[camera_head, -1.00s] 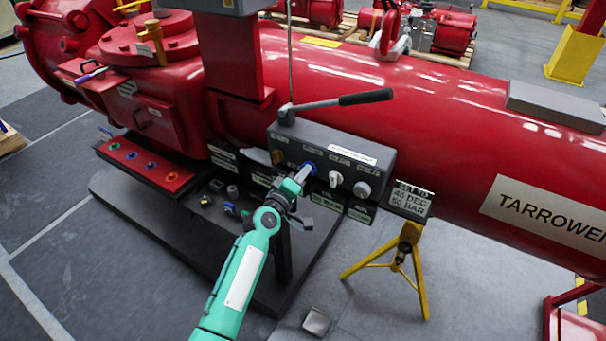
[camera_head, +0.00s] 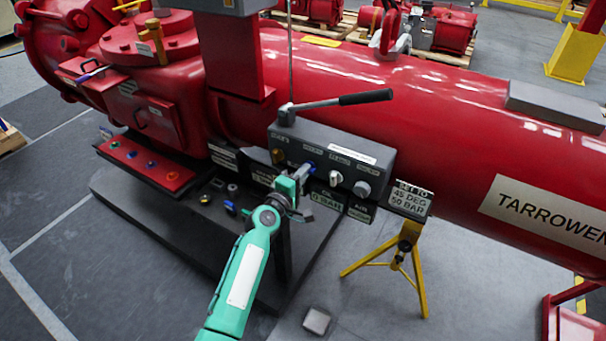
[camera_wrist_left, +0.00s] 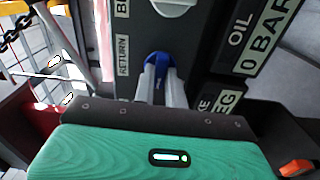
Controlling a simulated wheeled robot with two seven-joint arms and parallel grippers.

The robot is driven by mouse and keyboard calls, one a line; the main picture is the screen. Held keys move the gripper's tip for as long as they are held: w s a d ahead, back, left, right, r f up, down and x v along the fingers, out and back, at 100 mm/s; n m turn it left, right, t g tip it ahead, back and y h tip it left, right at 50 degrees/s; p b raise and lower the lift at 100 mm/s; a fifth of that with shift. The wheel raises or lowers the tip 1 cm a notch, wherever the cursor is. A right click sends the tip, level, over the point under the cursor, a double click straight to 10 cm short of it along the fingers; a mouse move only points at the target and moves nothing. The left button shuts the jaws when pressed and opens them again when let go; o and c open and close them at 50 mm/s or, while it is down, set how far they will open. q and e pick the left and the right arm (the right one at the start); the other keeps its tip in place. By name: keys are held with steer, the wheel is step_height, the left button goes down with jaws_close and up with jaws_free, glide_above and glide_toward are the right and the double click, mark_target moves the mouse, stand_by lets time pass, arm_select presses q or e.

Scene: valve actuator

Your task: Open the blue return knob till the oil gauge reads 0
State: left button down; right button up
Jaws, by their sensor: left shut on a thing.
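The blue return knob (camera_wrist_left: 159,60) is on the grey control box (camera_head: 340,165), beside a RETURN label in the left wrist view. My left gripper (camera_wrist_left: 161,80) is shut on this knob, one finger on each side of it. In the head view my left gripper (camera_head: 304,170) reaches the knob from the front and covers most of it. A display (camera_wrist_left: 268,38) beside the OIL label reads 0 BAR in the left wrist view. The same display shows in the head view (camera_head: 326,201). My right gripper is not in view.
A white knob (camera_head: 336,177) and a grey round knob (camera_head: 362,189) sit right of the blue one. A black-handled lever (camera_head: 340,101) is above the box. A sign (camera_head: 411,199) and a yellow stand (camera_head: 408,250) are to the right.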

arm_select(q)
steer(key=c, duration=1.4)
jaws_free()
steer(key=shift+c, duration=0.2)
steer(key=b+v, duration=0.1)
steer(key=v, duration=1.3)
steer(key=shift+f, duration=0.1)
